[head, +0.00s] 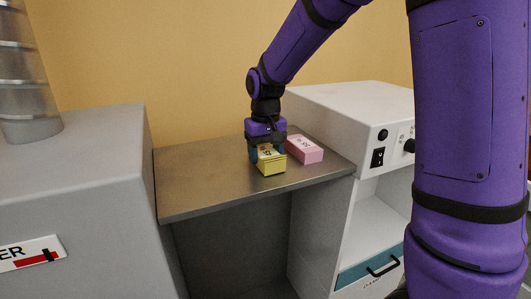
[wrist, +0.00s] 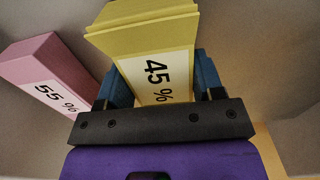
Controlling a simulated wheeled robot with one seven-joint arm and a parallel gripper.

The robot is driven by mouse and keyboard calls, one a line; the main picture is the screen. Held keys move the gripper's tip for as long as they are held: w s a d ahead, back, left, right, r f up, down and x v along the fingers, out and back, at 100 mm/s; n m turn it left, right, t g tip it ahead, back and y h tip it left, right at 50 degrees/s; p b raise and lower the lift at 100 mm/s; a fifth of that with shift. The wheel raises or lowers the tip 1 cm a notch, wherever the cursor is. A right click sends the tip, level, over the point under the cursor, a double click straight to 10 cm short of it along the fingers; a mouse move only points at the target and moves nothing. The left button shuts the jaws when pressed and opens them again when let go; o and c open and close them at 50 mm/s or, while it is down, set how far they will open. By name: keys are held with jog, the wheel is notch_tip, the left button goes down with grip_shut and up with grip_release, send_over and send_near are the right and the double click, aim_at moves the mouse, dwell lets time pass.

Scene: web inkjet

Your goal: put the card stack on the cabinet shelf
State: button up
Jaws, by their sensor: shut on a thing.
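A yellow card stack (head: 271,165) with a white "45 %" label is between the blue fingers of my gripper (head: 268,153), over the metal table. My gripper is shut on it. In the wrist view the yellow stack (wrist: 150,45) sits between both fingers (wrist: 162,88), its label facing the camera. Whether it touches the table or hangs just above it, I cannot tell. The open cabinet shelf (head: 374,226) is inside the white cabinet at right, below its control panel. My arm hides part of the cabinet's right side.
A pink block (head: 305,150) labelled "55 %" lies close right of the yellow stack; it also shows in the wrist view (wrist: 45,75). The metal table (head: 195,185) is clear at left. A blue drawer (head: 370,266) with a black handle is below the shelf. A grey machine (head: 90,170) stands left.

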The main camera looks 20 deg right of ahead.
jog(key=shift+f, duration=0.15)
jog(key=o, duration=1)
